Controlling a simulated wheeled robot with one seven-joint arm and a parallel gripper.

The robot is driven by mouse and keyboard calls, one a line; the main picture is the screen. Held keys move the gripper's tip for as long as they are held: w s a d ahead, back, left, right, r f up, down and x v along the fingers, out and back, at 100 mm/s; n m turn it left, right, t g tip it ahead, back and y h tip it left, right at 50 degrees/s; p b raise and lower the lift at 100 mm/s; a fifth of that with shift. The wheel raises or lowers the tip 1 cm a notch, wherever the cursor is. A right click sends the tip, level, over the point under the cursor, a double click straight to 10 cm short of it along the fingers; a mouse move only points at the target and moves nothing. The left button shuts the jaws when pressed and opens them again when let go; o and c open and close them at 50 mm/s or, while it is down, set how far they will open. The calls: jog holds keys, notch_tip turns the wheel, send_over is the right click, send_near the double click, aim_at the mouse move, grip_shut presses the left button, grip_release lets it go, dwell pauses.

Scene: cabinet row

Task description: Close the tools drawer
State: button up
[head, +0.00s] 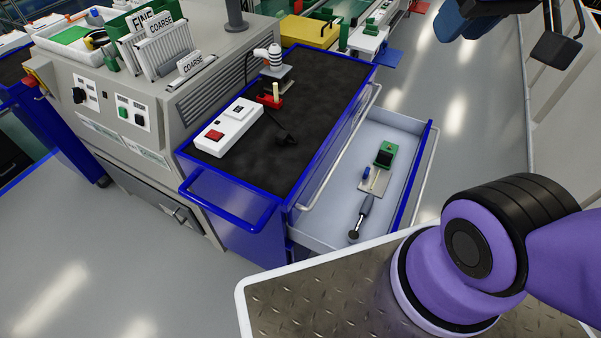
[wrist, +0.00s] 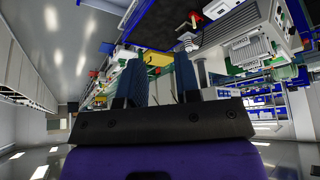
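The blue tool cart (head: 240,240) stands in the middle of the head view. Its top drawer (head: 400,140) is pulled out to the right, with a pale grey inside, a blue front panel (head: 411,185) and a light bar handle along the outside. In it lie a grey-handled tool (head: 361,217) and a green-and-black item (head: 385,154) by a small plate. My gripper (wrist: 159,62) shows in the wrist view with its two dark blue fingers apart and nothing between them. The cart's dark top (wrist: 158,22) appears beyond the fingers there. The gripper is away from the drawer.
A white power strip (head: 228,127), a red-based item (head: 270,97) and a corded tool lie on the cart top. A grey machine (head: 150,105) stands close on the left. Open floor (head: 465,90) lies beyond the drawer, with a pale wall on the far right.

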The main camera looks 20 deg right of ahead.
grip_shut()
jog(key=w+d+f+m+g+y, duration=0.1)
jog(key=w+d+f+m+g, duration=0.2)
jog(key=w, duration=0.4)
jog(key=w+d+f+m+g+y, duration=0.1)
jog(key=w+d+f+m+y, duration=0.15)
jog(key=w+d+f, duration=0.35)
jog(key=w+d+f+m+y, duration=0.3)
jog(key=w+d+f+m, duration=0.45)
jog(key=d+f, duration=0.3)
jog(key=s+d+f+m+t+y, duration=0.1)
jog(key=d+f+m+t, duration=0.15)
jog(key=d+f, duration=0.55)
jog(key=s+d+f+m+t+y, duration=0.1)
jog(key=d+f+m, duration=0.3)
jog(key=f, duration=0.7)
jog(key=s+d+f+m+t, duration=0.2)
jog(key=s+f+m, duration=0.2)
jog(key=f, duration=0.6)
jog(key=s+d+f+m+t, duration=0.2)
jog(key=s+d+f+m, duration=0.15)
jog(key=f, duration=0.65)
jog(key=s+a+x, duration=0.1)
jog(key=x, duration=0.9)
jog(key=shift+f, duration=0.25)
